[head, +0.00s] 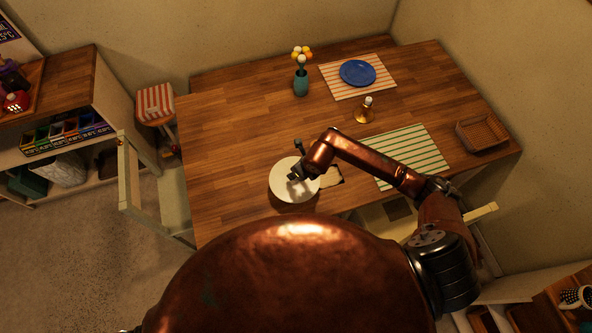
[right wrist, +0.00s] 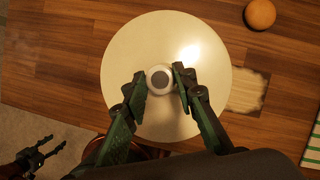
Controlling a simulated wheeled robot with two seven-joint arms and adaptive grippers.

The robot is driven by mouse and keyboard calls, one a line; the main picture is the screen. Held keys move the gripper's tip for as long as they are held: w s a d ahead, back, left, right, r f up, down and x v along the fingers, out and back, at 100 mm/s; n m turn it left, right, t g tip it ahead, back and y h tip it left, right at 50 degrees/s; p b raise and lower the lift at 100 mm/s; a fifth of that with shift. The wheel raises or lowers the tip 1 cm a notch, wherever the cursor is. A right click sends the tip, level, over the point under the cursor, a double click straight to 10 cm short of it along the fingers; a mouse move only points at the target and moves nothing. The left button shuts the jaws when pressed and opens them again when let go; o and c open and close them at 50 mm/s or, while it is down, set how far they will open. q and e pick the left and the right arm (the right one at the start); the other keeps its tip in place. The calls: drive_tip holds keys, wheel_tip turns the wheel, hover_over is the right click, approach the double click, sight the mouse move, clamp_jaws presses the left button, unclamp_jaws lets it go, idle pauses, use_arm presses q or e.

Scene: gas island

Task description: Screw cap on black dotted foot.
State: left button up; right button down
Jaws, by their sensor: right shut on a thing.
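My right gripper (right wrist: 160,82) is over a pale round disc (right wrist: 205,105) on the wooden table. Its fingers are shut on a small white round piece with a grey centre (right wrist: 160,78). From above I cannot tell if this piece is a cap or a foot, or if it touches the disc. In the head view my right gripper (head: 297,176) covers part of the disc (head: 285,192). My left gripper (right wrist: 42,150) shows at the lower left of the right wrist view, fingers apart and empty. A black-and-white dotted object (head: 570,296) is on the shelf at lower right.
A vase with flowers (head: 301,84), a blue plate (head: 357,73), a brass holder (head: 365,113) and a wicker basket (head: 483,134) stand on the table. A round orange-brown object (right wrist: 260,14) is beyond the disc. Chairs flank the table. The table's left part is clear.

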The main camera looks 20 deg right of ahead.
drive_tip(key=shift+a+r+m+h+p, duration=0.2)
drive_tip(key=shift+m+h+p, duration=0.1)
drive_tip(key=shift+m+p, duration=0.65)
drive_tip(key=shift+m+t+h, duration=0.3)
drive_tip(key=shift+m, duration=0.45)
drive_tip(key=shift+d+f+m, duration=0.1)
drive_tip(key=shift+m, duration=0.3)
drive_tip(key=shift+a+m+h+p, duration=0.2)
drive_tip(key=shift+m+h+p, duration=0.25)
drive_tip(key=shift+m, duration=0.55)
drive_tip(key=shift+m+h, duration=0.25)
drive_tip(key=shift+m, duration=0.35)
drive_tip(key=shift+w+d+m, duration=0.1)
drive_tip(key=shift+m, duration=0.4)
